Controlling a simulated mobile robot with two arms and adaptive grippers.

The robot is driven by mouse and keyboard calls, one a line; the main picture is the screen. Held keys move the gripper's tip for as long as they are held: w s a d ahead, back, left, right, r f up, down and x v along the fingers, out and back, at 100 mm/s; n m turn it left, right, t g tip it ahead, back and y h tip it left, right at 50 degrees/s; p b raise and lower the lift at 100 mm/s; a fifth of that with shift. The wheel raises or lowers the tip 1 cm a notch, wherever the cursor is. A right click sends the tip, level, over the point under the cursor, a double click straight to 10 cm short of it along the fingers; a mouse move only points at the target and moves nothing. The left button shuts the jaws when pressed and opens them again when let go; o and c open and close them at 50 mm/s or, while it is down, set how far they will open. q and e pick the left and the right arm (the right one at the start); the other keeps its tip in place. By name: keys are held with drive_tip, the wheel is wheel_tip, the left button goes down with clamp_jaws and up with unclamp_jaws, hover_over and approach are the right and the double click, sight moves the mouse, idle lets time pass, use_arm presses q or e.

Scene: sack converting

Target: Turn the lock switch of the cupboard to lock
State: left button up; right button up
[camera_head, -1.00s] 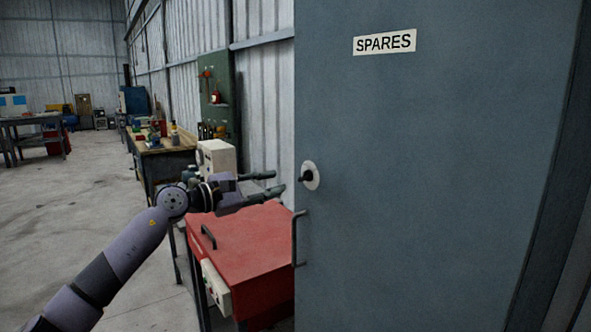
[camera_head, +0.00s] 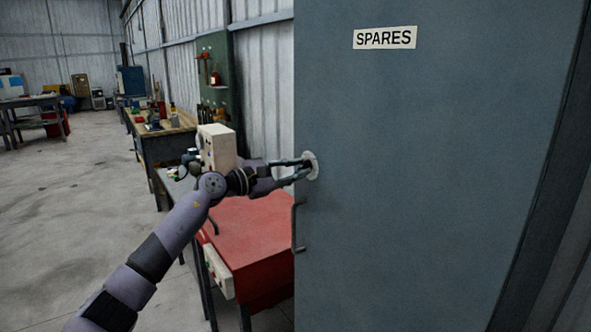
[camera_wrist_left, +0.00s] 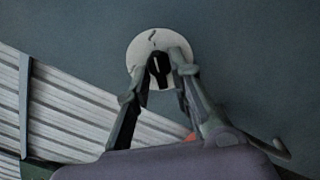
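The grey cupboard door (camera_head: 430,170) carries a SPARES label and fills the right of the head view. Its lock switch is a dark knob on a round pale plate (camera_head: 312,168), near the door's left edge. The plate (camera_wrist_left: 150,42) and the dark knob (camera_wrist_left: 159,70) show in the left wrist view, with dark marks on the plate. My left gripper (camera_head: 300,169) is at the switch. In the wrist view its two fingers (camera_wrist_left: 161,64) stand on either side of the knob, open and close to it. I cannot make out firm contact. My right gripper is out of view.
A door handle (camera_head: 297,226) sits just below the switch; it also shows in the wrist view (camera_wrist_left: 282,148). A red-topped cabinet (camera_head: 255,240) stands below my left arm, with a beige box (camera_head: 216,147) behind. Open floor lies at the left.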

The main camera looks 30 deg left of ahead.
use_arm(q)
clamp_jaws()
drive_tip(key=shift+n, duration=0.3)
drive_tip(key=n+p, duration=0.1)
drive_tip(key=n, duration=0.2)
drive_tip(key=shift+n, duration=0.4)
drive_tip(key=n+p, duration=0.1)
drive_tip(key=n, duration=0.2)
drive_tip(key=shift+n+p, duration=0.3)
drive_tip(key=shift+p, duration=0.05)
drive_tip(key=n+p, duration=0.3)
drive_tip(key=n, duration=0.2)
drive_tip(key=shift+r, duration=0.1)
drive_tip(key=n+p, duration=0.3)
drive_tip(key=n, duration=0.1)
drive_tip(key=shift+n, duration=0.6)
